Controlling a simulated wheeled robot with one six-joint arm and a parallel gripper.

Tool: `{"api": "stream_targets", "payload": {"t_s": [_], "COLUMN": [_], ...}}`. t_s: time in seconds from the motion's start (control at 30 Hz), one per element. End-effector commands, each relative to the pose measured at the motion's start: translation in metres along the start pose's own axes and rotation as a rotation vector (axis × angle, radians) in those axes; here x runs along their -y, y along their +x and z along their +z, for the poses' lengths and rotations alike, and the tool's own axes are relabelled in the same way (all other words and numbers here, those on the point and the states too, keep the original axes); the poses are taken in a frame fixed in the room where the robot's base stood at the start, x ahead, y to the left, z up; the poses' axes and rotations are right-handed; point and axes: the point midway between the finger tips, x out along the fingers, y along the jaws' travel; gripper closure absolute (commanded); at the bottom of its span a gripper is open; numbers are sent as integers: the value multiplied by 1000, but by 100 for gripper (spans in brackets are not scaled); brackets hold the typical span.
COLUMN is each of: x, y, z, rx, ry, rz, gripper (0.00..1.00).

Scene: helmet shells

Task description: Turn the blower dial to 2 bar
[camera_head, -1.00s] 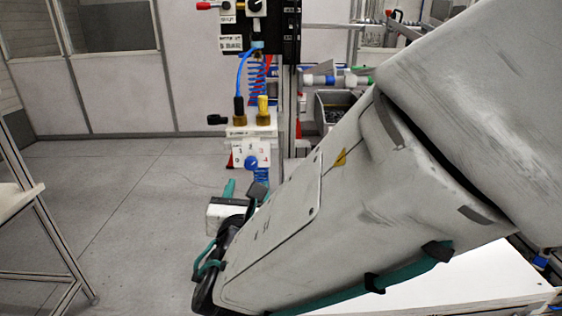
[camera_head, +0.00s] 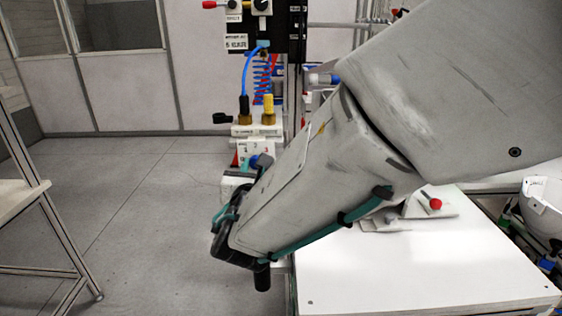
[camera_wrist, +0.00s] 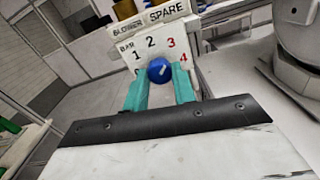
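The blower dial (camera_wrist: 159,70) is a round blue knob with a small pale mark, on a white panel (camera_wrist: 127,45) marked BAR with 1 and 2 in black and 3 and 4 in red. I cannot tell for sure which number the mark points to. My gripper (camera_wrist: 160,82) has its two teal fingers apart, one on each side of the dial in the wrist view. I cannot tell whether they touch it. In the head view the panel (camera_head: 250,150) shows just beyond my arm, which hides most of the gripper and dial.
Labels BLOWER and SPARE (camera_wrist: 150,22) sit above the scale. Open floor lies left.

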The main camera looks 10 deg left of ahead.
Motion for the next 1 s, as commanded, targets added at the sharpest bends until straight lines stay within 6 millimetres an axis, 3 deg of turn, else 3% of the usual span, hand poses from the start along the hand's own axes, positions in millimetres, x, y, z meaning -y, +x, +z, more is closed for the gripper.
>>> {"api": "stream_targets", "payload": {"t_s": [0.47, 1.0], "x": [0, 0], "y": [0, 0], "z": [0, 0], "rx": [0, 0], "ry": [-62, -479], "rz": [0, 0], "gripper": [96, 96]}}
